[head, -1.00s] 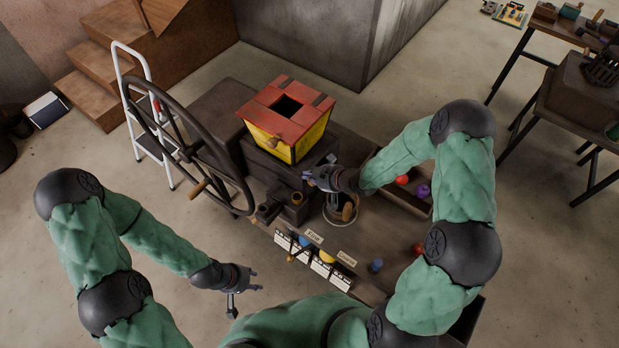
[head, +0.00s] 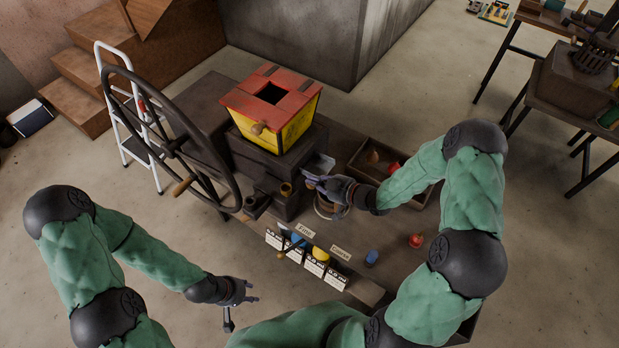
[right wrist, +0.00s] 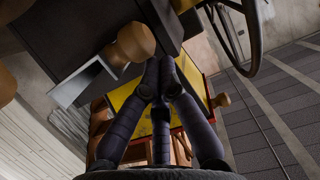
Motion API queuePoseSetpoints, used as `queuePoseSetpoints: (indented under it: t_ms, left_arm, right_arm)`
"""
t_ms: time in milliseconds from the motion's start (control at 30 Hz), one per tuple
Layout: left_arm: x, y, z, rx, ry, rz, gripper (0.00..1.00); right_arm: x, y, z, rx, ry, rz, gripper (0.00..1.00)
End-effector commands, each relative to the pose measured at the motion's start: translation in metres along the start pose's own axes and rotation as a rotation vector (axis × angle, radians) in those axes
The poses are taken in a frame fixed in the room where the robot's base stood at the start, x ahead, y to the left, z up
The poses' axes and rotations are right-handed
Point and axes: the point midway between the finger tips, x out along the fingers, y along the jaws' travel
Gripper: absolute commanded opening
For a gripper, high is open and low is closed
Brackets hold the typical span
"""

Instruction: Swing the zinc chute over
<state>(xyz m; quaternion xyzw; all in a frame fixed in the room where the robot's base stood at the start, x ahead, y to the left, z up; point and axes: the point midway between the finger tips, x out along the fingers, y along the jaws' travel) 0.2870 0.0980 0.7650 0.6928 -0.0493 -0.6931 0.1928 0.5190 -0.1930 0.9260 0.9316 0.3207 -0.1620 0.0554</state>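The zinc chute, a pale grey metal trough (head: 322,165), sticks out at the right side of the dark mill housing under the red and yellow hopper (head: 270,108). In the right wrist view a grey metal plate (right wrist: 78,84), apparently the chute, shows beside a round wooden knob (right wrist: 133,42). My right gripper (head: 309,181) is just in front of and below the chute in the head view. Its fingertips come together in the right wrist view (right wrist: 160,66), with nothing visible between them and the knob beyond. My left gripper (head: 242,305) is open and empty, left of the bench.
A large dark handwheel (head: 170,145) stands left of the hopper. Labelled cards (head: 313,267) line the bench's front edge, with a blue weight (head: 371,257) and a red one (head: 416,240) nearby. A wooden tray (head: 350,168) lies behind my right forearm.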

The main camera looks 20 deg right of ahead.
Motion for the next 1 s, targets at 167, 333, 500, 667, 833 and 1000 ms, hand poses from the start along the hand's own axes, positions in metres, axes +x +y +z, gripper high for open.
queuePoseSetpoints:
  t_ms: [167, 333, 500, 667, 833, 1000]
  left_arm:
    - [0.01, -0.004, 0.0, 0.0, 0.0, 0.0, 0.4]
    - [0.015, -0.005, -0.001, 0.0, 0.0, 0.0, 0.4]
    - [0.018, -0.006, -0.001, 0.0, 0.0, 0.0, 0.4]
    - [0.019, -0.007, -0.001, 0.0, 0.0, 0.0, 0.4]
    - [0.019, -0.007, -0.001, 0.0, 0.0, 0.0, 0.4]
    - [0.019, -0.007, -0.001, 0.0, 0.0, 0.0, 0.4]
  right_arm:
    - [-0.002, 0.001, 0.015, 0.001, -0.001, 0.002, 0.0]
    - [-0.003, 0.0, 0.024, 0.0, -0.001, 0.0, 0.0]
    - [-0.003, 0.0, 0.029, 0.0, -0.001, 0.0, 0.0]
    - [-0.003, 0.0, 0.031, 0.0, 0.0, 0.001, 0.0]
    - [-0.003, 0.0, 0.032, 0.0, 0.0, 0.001, 0.0]
    - [-0.003, 0.0, 0.032, 0.0, 0.0, 0.001, 0.0]
